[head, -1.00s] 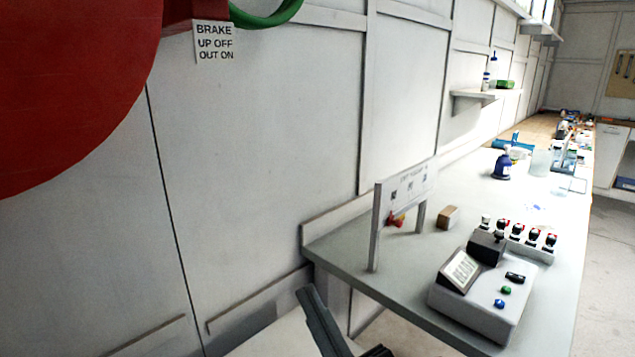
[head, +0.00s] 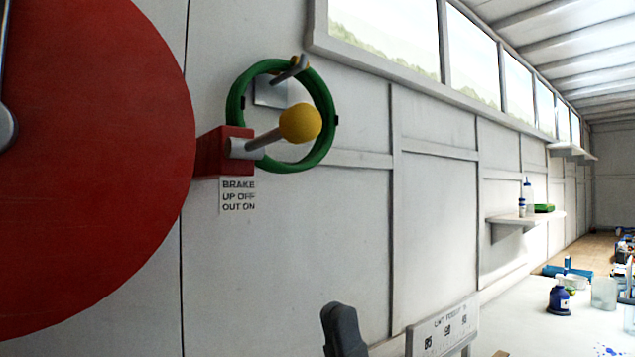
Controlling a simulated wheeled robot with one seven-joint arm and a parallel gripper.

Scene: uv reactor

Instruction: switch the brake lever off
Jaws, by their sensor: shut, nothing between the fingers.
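The brake lever is a short grey rod (head: 263,139) with a round yellow knob (head: 300,123). It comes out of a red box (head: 211,152) on the wall, in the upper left of the head view. The lever points outward and slightly up in the picture, in front of a green ring. A label (head: 238,195) below the box reads "BRAKE UP OFF OUT ON". A dark part of mine shows at the bottom centre, well below and apart from the lever. I cannot make out gripper fingers on it.
A large red disc (head: 90,170) fills the left side beside the box. A sign board (head: 442,330) and a bench (head: 505,300) stand at the lower right. A shelf (head: 525,220) is on the wall.

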